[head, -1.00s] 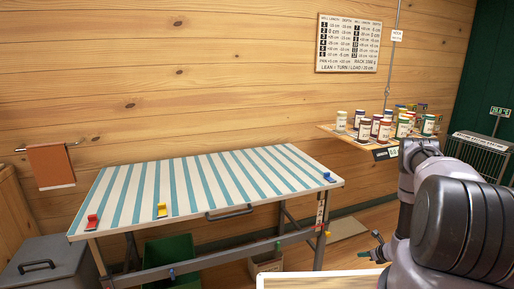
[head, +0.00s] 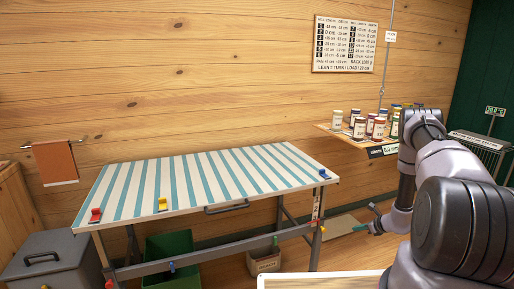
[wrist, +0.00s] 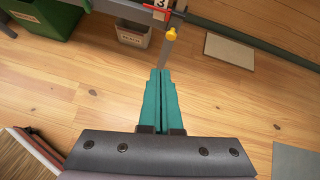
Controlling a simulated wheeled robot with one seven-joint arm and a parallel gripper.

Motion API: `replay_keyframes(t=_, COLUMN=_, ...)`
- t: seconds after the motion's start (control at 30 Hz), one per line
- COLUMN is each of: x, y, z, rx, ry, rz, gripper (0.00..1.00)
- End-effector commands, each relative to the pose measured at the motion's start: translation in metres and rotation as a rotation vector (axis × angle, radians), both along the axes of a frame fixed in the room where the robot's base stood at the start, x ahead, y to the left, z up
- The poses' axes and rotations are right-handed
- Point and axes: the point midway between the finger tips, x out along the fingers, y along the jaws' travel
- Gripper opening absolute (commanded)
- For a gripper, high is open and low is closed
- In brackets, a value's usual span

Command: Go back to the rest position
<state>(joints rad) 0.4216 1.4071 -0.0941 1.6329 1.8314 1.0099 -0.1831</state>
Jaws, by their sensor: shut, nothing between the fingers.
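My gripper (wrist: 160,98) shows in the wrist view with its two teal fingers together and nothing between them. It points down over the wooden floor, in front of the striped table's leg. In the head view my gripper (head: 358,228) is at the lower right, small and partly hidden by my arm, to the right of the striped table (head: 207,178) and below the shelf of jars.
A shelf (head: 345,134) holding several jars hangs on the wall at the right. Under the table are a green bin (head: 170,262) and a small box (head: 264,261). A grey lidded bin (head: 48,265) stands at left. A flat mat (wrist: 229,51) lies on the floor.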

Motion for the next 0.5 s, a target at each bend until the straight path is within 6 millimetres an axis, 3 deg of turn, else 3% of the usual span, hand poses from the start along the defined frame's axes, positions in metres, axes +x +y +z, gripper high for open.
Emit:
replay_keyframes(t=0.17, x=0.027, y=0.019, z=0.074, rx=-0.036, ry=-0.059, rz=0.129, gripper=0.0)
replay_keyframes(t=0.3, x=0.043, y=0.047, z=0.158, rx=-0.086, ry=-0.121, rz=0.281, gripper=0.0)
replay_keyframes(t=0.5, x=0.04, y=0.095, z=0.28, rx=-0.183, ry=-0.209, rz=0.521, gripper=0.0)
